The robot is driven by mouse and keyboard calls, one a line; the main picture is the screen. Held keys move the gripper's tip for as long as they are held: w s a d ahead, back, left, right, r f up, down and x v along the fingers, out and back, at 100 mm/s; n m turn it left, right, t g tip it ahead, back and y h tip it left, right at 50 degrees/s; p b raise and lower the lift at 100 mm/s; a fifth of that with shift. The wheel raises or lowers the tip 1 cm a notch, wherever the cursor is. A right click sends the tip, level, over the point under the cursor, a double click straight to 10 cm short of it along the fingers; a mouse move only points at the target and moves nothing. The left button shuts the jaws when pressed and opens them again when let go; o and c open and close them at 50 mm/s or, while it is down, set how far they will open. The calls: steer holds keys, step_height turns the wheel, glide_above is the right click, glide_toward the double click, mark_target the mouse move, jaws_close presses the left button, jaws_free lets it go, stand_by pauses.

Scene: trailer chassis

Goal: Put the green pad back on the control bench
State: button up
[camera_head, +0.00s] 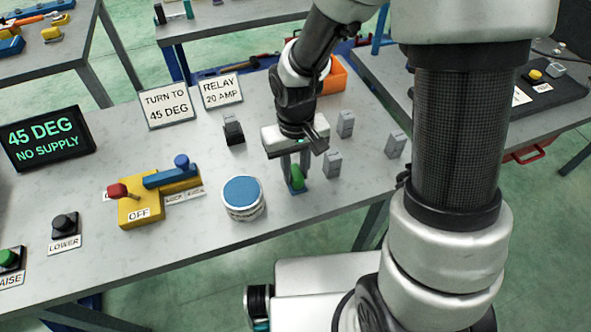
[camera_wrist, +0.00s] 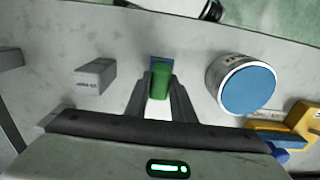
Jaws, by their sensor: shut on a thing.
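The green pad (camera_head: 298,178) is a small upright green piece between the fingers of my gripper (camera_head: 295,170). My gripper points down and is shut on it. In the wrist view the green pad (camera_wrist: 160,83) sits between the two dark fingertips. A small blue patch (camera_head: 296,191) shows right under the pad, and in the wrist view it is just beyond it (camera_wrist: 160,62). I cannot tell whether the pad touches the blue patch. The control bench (camera_head: 190,230) is the light grey table below.
A round blue-topped drum (camera_head: 243,198) stands left of my gripper. Several grey blocks (camera_head: 333,163) stand right of and behind it. A yellow switch unit (camera_head: 145,210), LOWER button (camera_head: 64,223) and display (camera_head: 46,140) are further left. Two sign cards and an orange bin (camera_head: 334,76) are behind.

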steer(key=o, duration=0.9)
steer(key=shift+f, duration=0.1)
steer(key=shift+o, duration=0.2)
